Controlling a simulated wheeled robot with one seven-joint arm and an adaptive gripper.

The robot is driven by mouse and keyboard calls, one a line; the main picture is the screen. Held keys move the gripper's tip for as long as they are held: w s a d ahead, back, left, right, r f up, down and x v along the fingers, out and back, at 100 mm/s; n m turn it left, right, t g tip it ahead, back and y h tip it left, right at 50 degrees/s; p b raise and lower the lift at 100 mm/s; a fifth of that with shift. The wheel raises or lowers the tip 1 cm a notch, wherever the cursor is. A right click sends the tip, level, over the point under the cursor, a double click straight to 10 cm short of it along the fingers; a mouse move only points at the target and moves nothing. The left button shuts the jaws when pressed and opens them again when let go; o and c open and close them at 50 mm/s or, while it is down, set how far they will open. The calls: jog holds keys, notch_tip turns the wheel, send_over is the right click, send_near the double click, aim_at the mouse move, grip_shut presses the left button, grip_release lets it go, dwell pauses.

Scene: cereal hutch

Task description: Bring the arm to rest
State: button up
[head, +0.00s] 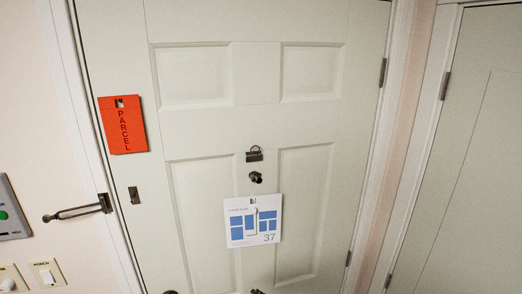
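My arm and gripper are not in the head view, so where the gripper is and whether it is open or shut cannot be seen. The head view faces a pale panelled door (255,120), which is shut in its frame.
On the door hang an orange-red PARCEL tag (124,137) and a white card with blue blocks and 37 (238,238). A dark metal handle (78,211), a panel with a green button (8,215) and switches (47,273) are at left. Another door (470,160) is at right.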

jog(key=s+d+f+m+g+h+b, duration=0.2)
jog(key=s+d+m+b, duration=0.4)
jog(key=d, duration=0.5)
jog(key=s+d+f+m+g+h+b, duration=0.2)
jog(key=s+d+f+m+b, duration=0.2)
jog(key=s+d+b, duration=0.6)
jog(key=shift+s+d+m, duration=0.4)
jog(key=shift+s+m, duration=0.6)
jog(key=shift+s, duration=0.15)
